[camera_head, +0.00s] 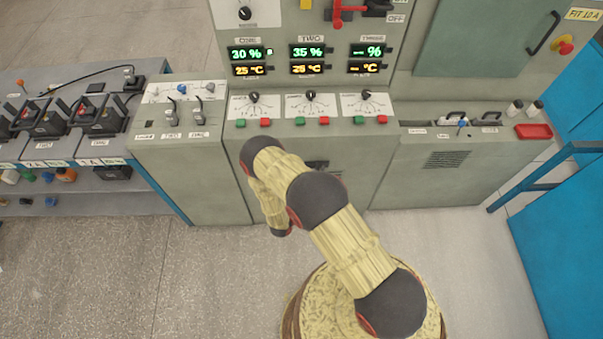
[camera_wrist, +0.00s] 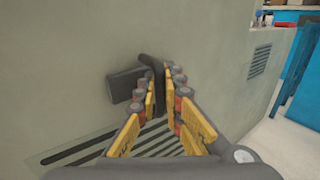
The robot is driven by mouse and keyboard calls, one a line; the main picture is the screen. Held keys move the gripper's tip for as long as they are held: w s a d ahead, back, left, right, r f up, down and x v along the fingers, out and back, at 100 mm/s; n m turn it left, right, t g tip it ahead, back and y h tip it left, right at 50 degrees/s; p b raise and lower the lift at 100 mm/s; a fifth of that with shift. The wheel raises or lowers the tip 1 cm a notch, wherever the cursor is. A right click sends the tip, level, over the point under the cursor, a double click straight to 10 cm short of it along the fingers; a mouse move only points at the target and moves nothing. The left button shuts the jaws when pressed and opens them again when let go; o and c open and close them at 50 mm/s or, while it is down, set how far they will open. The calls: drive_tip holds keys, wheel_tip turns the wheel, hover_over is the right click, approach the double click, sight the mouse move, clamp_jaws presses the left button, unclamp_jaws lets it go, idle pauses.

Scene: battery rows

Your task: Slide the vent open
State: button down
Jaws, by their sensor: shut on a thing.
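In the wrist view, the vent (camera_wrist: 80,147) shows as dark slots in the grey-green panel, partly hidden behind my gripper. Above the slots a dark handle (camera_wrist: 126,86) sticks out from the panel, with an upright dark tab at its right end. My gripper (camera_wrist: 161,88), with yellow fingers and reddish pads, is shut on the tab of the handle. My fingertips are hidden there.
A second grille (camera_head: 447,160) is on the right cabinet; it also shows in the wrist view (camera_wrist: 259,60). Knobs and red and green buttons (camera_head: 311,120) line the console above my arm. A blue bench (camera_head: 560,160) stands at right. Open floor (camera_head: 90,270) lies at left.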

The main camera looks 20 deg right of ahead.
drive_tip(key=shift+s+d, duration=0.2)
drive_tip(key=shift+d, duration=0.35)
drive_tip(key=shift+s+d, duration=0.2)
drive_tip(key=shift+d, duration=0.3)
drive_tip(key=c, duration=2.2)
unclamp_jaws()
drive_tip(key=shift+d, duration=0.1)
drive_tip(key=v, duration=1.2)
